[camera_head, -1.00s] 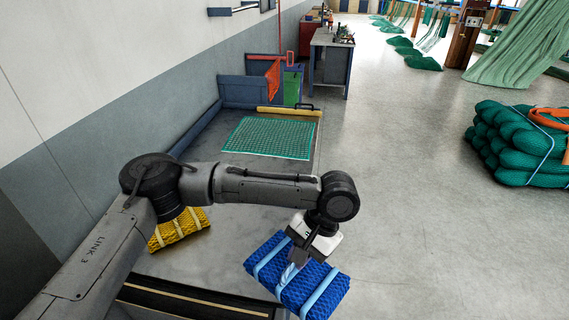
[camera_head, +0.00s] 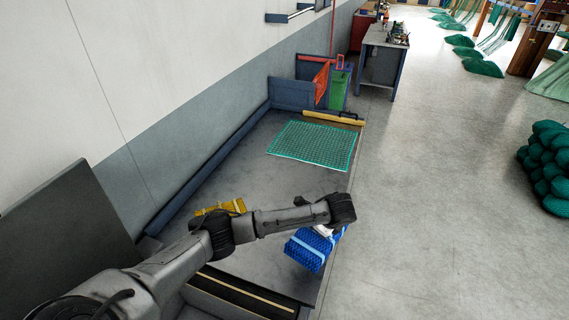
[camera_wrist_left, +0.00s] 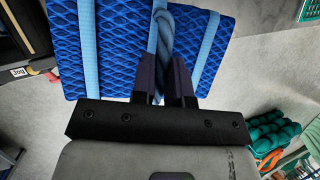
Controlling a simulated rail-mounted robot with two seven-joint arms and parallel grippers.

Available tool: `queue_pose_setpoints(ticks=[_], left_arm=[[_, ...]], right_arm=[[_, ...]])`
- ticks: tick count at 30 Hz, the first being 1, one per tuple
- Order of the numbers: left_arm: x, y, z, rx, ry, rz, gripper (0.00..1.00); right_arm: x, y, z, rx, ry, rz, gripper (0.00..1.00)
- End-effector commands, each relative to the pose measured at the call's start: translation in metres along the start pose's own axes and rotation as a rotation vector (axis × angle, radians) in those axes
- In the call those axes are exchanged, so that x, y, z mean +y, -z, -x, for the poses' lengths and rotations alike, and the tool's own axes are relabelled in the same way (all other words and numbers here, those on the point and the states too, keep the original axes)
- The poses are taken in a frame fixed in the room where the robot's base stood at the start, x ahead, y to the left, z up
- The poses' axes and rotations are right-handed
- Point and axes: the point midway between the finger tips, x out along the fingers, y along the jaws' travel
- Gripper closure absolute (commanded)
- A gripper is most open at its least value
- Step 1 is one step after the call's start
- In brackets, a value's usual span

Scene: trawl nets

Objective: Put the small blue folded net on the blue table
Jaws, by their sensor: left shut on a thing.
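The small blue folded net (camera_head: 307,250) with light blue straps hangs from my left gripper, partly hidden behind my arm in the head view. In the left wrist view the net (camera_wrist_left: 118,45) fills the upper left. My left gripper (camera_wrist_left: 165,68) is shut on the light blue rope loop at the net's middle strap. The net appears over the right edge of a low grey surface; I cannot tell its height. A grey workbench (camera_head: 380,66) with bluish sides stands at the back. No plainly blue tabletop shows. My right gripper is not in view.
A yellow folded net (camera_head: 233,206) lies partly behind my arm on the grey low surface (camera_head: 240,175). A green mesh (camera_head: 314,146) lies farther back. A green net pile (camera_head: 547,165) stands at the right. The floor (camera_head: 430,200) between is clear.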

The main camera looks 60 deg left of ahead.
Motion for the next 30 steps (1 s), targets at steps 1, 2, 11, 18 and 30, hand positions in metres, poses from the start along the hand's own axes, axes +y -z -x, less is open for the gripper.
queue_pose_setpoints(ticks=[1,2,11,18,30], left_arm=[[0.0,-0.012,-0.004,0.005,0.006,-0.018,1.0],[0.001,-0.018,-0.007,0.007,0.011,-0.03,1.0],[0.003,-0.051,-0.03,0.02,0.037,-0.088,1.0],[0.014,-0.083,-0.07,0.018,0.037,-0.092,1.0],[0.027,-0.123,-0.124,0.022,0.039,-0.091,1.0]], right_arm=[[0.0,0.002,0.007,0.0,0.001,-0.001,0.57],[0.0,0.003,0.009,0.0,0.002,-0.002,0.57],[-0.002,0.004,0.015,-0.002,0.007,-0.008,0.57],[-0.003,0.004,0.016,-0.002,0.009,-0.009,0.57],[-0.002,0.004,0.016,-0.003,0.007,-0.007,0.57]])
